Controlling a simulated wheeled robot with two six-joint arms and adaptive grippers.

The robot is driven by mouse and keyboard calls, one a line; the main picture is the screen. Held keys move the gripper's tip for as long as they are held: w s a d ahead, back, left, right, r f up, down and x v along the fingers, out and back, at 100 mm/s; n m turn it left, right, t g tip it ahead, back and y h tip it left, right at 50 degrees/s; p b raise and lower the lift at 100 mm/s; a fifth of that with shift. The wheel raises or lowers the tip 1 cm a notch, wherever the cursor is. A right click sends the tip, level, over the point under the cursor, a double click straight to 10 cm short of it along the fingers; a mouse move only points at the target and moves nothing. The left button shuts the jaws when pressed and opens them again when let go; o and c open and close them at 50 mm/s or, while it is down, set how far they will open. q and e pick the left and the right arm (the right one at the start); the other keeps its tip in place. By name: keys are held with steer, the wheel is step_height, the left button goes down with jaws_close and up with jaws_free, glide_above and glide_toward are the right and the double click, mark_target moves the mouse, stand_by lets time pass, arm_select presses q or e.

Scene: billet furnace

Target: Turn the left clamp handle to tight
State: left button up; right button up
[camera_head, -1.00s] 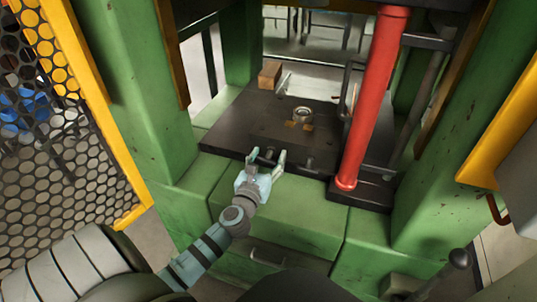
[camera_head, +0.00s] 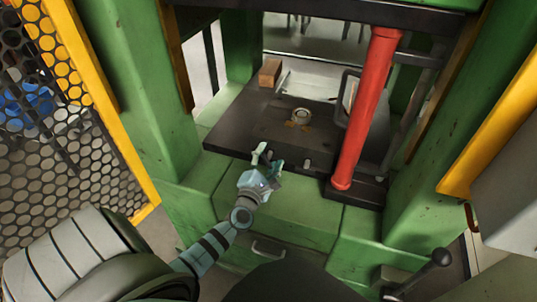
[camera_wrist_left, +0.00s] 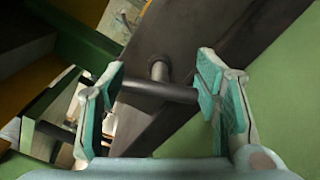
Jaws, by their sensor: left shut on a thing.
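The left clamp handle is a dark round bar (camera_wrist_left: 165,91) in the left wrist view, crossing between the two fingers. A short grey stub (camera_wrist_left: 158,70) meets it from the dark plate. My left gripper (camera_head: 267,160) is at the front edge of the black plate (camera_head: 235,137) in the head view. Its pale fingers with green pads are shut on the handle, one pad at each end of the bar (camera_wrist_left: 160,78). In the head view the fingers and wrist mostly hide the handle. My right gripper is not in view.
A green press frame (camera_head: 155,90) surrounds the plate. A red column (camera_head: 365,115) stands at its right. A wooden block (camera_head: 270,72) and a metal ring (camera_head: 301,115) sit on the plate. A yellow-framed mesh guard (camera_head: 80,110) is at left; a black knobbed lever (camera_head: 425,270) is at lower right.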

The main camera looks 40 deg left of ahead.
arm_select(q)
steer(key=m+p, duration=0.1)
steer(key=m, duration=0.3)
steer(key=shift+w+r+m+p, duration=0.1)
steer(key=shift+r+m+p, duration=0.1)
steer(key=shift+m+p, duration=0.15)
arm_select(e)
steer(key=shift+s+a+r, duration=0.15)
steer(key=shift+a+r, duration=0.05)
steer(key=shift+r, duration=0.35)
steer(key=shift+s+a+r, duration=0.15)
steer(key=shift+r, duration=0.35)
arm_select(q)
steer(key=o, duration=1.1)
steer(key=shift+c, duration=0.2)
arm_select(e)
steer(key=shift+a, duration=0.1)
arm_select(q)
steer(key=shift+f, duration=0.1)
steer(key=shift+s+d, duration=0.15)
steer(key=shift+s, duration=0.2)
steer(key=v, duration=1.1)
steer(key=shift+s, duration=0.2)
